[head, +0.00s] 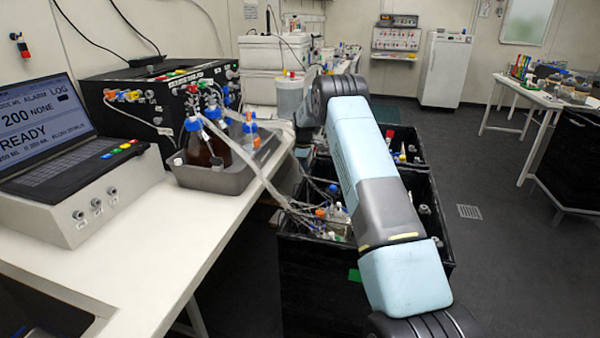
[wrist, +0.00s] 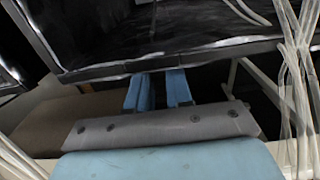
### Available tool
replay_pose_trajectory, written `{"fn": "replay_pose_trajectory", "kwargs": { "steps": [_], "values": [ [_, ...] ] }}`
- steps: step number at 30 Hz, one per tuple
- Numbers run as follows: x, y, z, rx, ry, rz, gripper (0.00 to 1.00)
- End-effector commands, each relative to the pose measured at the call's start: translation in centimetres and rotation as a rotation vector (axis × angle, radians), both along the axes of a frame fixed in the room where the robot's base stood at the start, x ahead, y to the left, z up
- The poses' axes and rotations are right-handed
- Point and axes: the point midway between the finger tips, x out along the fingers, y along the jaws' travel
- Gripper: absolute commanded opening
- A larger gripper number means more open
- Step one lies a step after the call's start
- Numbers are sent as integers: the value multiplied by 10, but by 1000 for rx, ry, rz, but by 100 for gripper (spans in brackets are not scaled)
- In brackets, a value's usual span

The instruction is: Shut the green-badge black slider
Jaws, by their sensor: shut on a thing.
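The green-badge black slider (head: 318,290) is a deep, open-topped black box low beside the bench, with a small green badge on its near face. Bottles and tubing stand inside it. Its black edge (wrist: 100,70) crosses the wrist view. My gripper (wrist: 161,86) has its two blue fingers at that edge, with a narrow dark part between them, and is shut on it. The exact part held is hard to see. In the head view my arm crosses over the slider and hides its middle; the gripper is hidden there.
A second black box (head: 403,143) stands just behind. The white bench (head: 160,235) on the left carries a laptop console (head: 80,160) and a grey tray (head: 215,178) of bottles. Clear tubes (wrist: 292,85) hang close to my gripper.

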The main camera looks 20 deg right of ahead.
Motion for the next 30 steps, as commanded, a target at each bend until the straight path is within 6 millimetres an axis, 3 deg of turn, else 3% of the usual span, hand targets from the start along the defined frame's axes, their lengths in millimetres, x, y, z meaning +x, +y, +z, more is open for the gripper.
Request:
{"fn": "replay_pose_trajectory", "kwargs": {
  "steps": [10,11,18,30],
  "values": [
    [3,-3,0,1,-2,0,0],
    [3,-3,0,1,-2,0,23],
    [3,-1,0,2,-1,2,46],
    [3,-1,10,2,-1,1,47]
  ]
}}
